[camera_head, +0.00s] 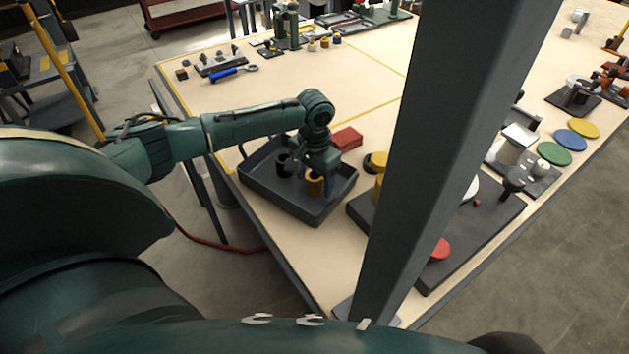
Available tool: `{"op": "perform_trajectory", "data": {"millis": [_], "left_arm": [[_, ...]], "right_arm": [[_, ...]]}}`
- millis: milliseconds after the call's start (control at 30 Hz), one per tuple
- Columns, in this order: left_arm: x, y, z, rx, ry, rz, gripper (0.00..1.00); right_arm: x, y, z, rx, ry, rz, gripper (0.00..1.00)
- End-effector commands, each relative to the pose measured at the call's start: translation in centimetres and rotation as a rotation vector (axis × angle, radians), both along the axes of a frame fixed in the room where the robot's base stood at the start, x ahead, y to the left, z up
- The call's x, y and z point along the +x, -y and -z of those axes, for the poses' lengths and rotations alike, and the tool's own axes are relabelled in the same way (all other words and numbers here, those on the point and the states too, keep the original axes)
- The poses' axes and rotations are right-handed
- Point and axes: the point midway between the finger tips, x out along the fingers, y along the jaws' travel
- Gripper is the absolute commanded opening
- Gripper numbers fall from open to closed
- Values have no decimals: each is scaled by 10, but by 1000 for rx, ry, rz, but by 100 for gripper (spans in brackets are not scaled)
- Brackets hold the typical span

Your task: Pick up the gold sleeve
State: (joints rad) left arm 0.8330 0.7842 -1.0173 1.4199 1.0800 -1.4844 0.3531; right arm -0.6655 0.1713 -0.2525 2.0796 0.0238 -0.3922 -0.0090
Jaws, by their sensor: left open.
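The gold sleeve (314,184) stands in the dark grey tray (290,205) on the near left part of the table. My left arm reaches in from the left and bends down over the tray. My left gripper (322,180) points down at the gold sleeve, with its fingers open. One finger shows just right of the sleeve; the wrist hides the sleeve's top and the other finger, so I cannot tell whether they touch. My right gripper is not in view.
A black cylinder (284,165) stands in the tray left of the sleeve. A red block (347,138) lies behind the tray.

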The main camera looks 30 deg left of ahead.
Motion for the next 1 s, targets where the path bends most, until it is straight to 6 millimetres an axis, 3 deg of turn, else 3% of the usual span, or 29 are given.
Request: {"op": "perform_trajectory", "data": {"millis": [67, 700, 1000], "left_arm": [[0, 0, 0, 0, 0, 0, 64], [0, 0, -1, 0, 0, 0, 12], [1, 0, -7, -1, 3, 0, 12]], "right_arm": [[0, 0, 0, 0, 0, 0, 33], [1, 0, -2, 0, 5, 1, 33], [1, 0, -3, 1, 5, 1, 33]]}}
